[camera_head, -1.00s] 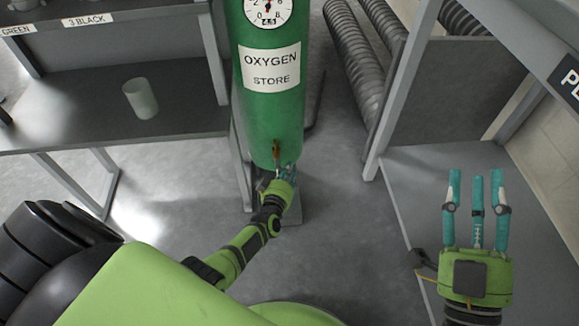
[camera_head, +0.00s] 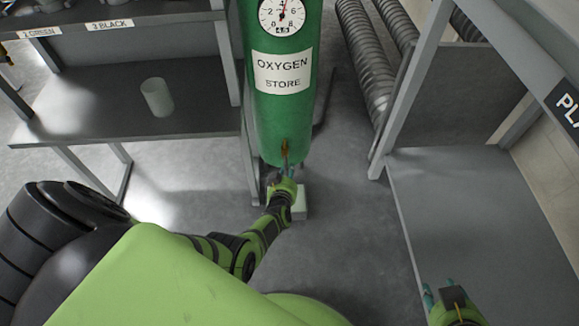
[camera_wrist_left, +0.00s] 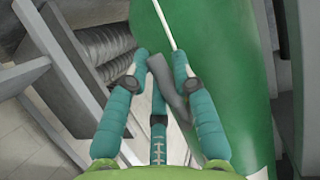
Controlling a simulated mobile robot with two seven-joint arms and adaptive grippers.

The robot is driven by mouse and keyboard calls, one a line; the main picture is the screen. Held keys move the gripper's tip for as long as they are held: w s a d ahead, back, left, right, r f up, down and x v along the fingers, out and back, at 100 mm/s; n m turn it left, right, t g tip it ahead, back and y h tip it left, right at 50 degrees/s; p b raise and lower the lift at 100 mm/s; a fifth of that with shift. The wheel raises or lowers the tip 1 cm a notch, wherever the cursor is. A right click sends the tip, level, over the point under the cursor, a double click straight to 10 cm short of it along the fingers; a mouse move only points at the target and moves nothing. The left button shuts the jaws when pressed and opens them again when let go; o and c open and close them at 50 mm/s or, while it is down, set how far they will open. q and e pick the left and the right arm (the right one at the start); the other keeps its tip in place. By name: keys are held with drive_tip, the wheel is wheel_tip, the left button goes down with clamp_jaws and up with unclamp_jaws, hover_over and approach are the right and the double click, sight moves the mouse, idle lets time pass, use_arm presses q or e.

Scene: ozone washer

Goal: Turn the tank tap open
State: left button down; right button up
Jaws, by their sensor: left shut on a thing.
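The green tank (camera_head: 282,118) stands upright, with an "OXYGEN STORE" label (camera_head: 283,71) and a round gauge (camera_head: 283,14) above it. A small brownish tap (camera_head: 285,149) shows low on its front. My left gripper (camera_head: 284,177) is at the tap, at the tank's lower end. In the left wrist view, my left gripper (camera_wrist_left: 160,68) is shut on a grey lever (camera_wrist_left: 168,83), the tap's handle, in front of the green tank (camera_wrist_left: 225,85). My right gripper (camera_head: 440,292) is at the bottom right, away from the tank; its fingers are foreshortened, so its opening is unclear.
A dark shelf (camera_head: 95,105) with a pale cup (camera_head: 157,98) stands left of the tank. A grey bench (camera_head: 470,210) and frame are at the right. Ribbed hoses (camera_head: 370,50) lie behind. The floor (camera_head: 350,220) between tank and bench is clear.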

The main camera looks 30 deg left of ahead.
use_arm(q)
drive_tip(key=shift+s+a+f, duration=0.15)
use_arm(e)
drive_tip(key=shift+s+d+f+g, duration=0.2)
drive_tip(key=shift+s+f+g, duration=0.15)
drive_tip(key=shift+s, duration=0.15)
use_arm(q)
drive_tip(key=c, duration=1)
unclamp_jaws()
